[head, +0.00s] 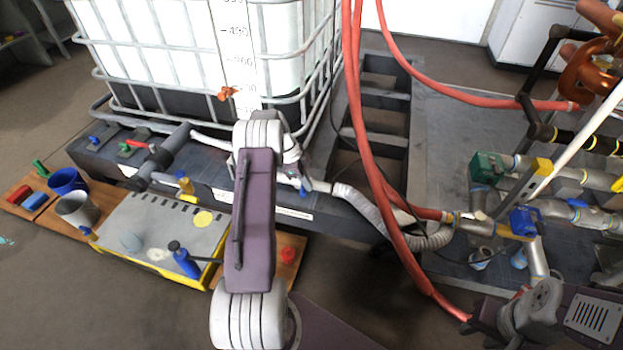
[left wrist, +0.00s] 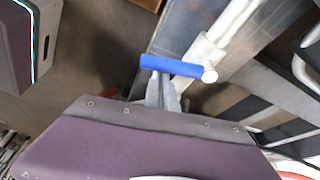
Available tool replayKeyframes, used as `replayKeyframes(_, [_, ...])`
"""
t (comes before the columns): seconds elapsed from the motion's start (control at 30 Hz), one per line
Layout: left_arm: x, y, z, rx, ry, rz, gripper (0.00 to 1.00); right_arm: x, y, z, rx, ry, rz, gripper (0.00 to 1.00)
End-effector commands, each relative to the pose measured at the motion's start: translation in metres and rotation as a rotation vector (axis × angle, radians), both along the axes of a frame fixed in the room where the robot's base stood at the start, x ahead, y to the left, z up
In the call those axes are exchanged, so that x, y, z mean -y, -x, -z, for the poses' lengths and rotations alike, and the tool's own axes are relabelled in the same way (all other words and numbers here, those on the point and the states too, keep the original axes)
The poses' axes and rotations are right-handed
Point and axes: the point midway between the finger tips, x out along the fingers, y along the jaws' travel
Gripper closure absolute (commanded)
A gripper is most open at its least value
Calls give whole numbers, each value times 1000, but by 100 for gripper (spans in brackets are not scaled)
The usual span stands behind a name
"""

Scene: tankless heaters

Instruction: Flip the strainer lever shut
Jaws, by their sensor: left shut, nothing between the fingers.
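A blue lever (left wrist: 172,66) sits across the end of a light pipe fitting in the left wrist view. In the head view, a small blue part (head: 303,190), apparently the same lever, shows by the white pipe on the dark skid. No label confirms it as the strainer lever. My left gripper (left wrist: 162,90) is shut and empty, its fingertips close under the lever; contact cannot be told. In the head view my left forearm hides most of this gripper. My right gripper (head: 482,318) is at the lower right, away from the lever; its fingers are unclear.
A caged white tank (head: 185,60) stands behind the skid. Red hoses (head: 366,150) hang right of my left arm. A grey-topped bench (head: 150,235) with small items is at left. Pipes with a green box (head: 487,168) and a blue valve (head: 525,220) stand at right.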

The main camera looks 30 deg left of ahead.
Motion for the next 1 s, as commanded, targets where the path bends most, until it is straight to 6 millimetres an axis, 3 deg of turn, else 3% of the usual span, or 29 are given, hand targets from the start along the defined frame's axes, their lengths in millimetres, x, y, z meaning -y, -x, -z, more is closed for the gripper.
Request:
replayKeyframes(0.2, [-8, 6, -1, -1, -1, 129, 100, 0, 0, -13, 0, 0, 0, 64])
replayKeyframes(1.0, [-15, 10, 0, 0, -2, 121, 100, 0, 0, -20, 0, 0, 0, 64])
